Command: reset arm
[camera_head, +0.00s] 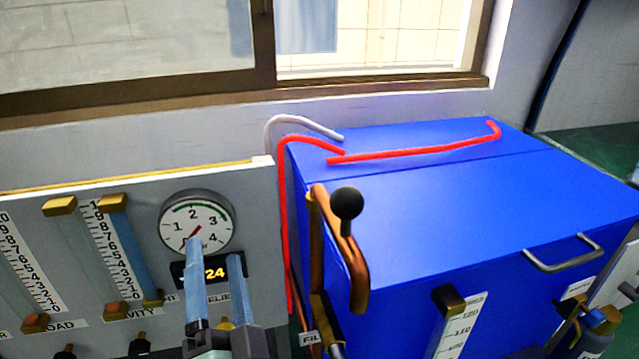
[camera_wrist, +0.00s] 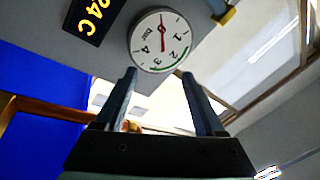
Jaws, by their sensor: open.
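My gripper (camera_head: 215,262) is at the bottom of the head view, in front of the grey control panel. Its two fingers point up, stand apart and hold nothing. They overlap the digital display (camera_head: 215,270), which reads "24" in part, and reach to the lower edge of the round pressure gauge (camera_head: 197,222). In the wrist view my gripper (camera_wrist: 158,76) is open, with the gauge (camera_wrist: 160,41) just beyond the fingertips. I cannot tell whether the fingers touch the panel. The rest of my arm is mostly out of view.
Flow tubes with gold ends (camera_head: 130,245) line the panel at left. A copper pipe with a black ball knob (camera_head: 347,203) stands right of my gripper. Beyond is a large blue box (camera_head: 480,205) with a metal handle (camera_head: 565,255) and red tubing (camera_head: 415,150). A window is behind.

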